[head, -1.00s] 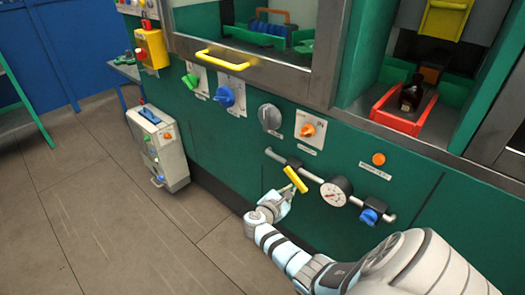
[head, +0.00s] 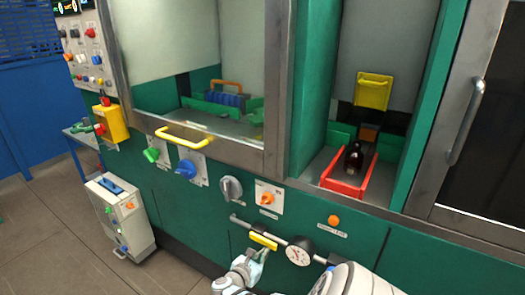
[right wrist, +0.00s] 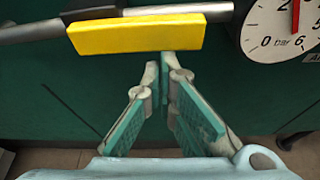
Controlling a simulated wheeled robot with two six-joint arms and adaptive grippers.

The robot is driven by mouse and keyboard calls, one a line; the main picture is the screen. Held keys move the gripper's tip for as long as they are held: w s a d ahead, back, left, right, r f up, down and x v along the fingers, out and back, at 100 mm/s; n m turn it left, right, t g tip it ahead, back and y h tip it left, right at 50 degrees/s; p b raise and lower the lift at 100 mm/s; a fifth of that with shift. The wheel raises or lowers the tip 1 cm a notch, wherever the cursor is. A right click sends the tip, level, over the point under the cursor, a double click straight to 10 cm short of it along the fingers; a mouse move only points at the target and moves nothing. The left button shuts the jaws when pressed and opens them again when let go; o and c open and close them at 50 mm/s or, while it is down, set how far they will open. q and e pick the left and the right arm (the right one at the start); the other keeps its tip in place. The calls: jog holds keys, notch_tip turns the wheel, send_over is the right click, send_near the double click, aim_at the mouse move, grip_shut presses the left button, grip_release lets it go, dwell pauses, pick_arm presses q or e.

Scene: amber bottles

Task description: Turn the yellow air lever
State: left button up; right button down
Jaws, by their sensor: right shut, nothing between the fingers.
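The yellow air lever (head: 263,241) sits on a grey pipe low on the green machine front. In the right wrist view the lever (right wrist: 135,34) lies nearly along the pipe, with the pipe running out on both sides. My right gripper (head: 258,257) is just below the lever in the head view. In the right wrist view its fingertips (right wrist: 160,68) are together, empty, and a little below the lever's lower edge; I cannot tell whether they touch it. My left gripper is not in view.
A round pressure gauge (head: 299,251) is right of the lever; its red needle points roughly upward in the right wrist view. Above are an orange knob (head: 267,198) and a grey knob (head: 231,187). A red tray (head: 343,188) holds a dark bottle (head: 353,156).

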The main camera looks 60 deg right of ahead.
dwell(0.3)
notch_tip(320, 180, down, 5)
jog(key=b, duration=0.5)
jog(key=r+p+v, duration=0.1)
jog(key=p+v, duration=0.4)
jog(key=v, duration=0.5)
jog(key=shift+w, duration=0.2)
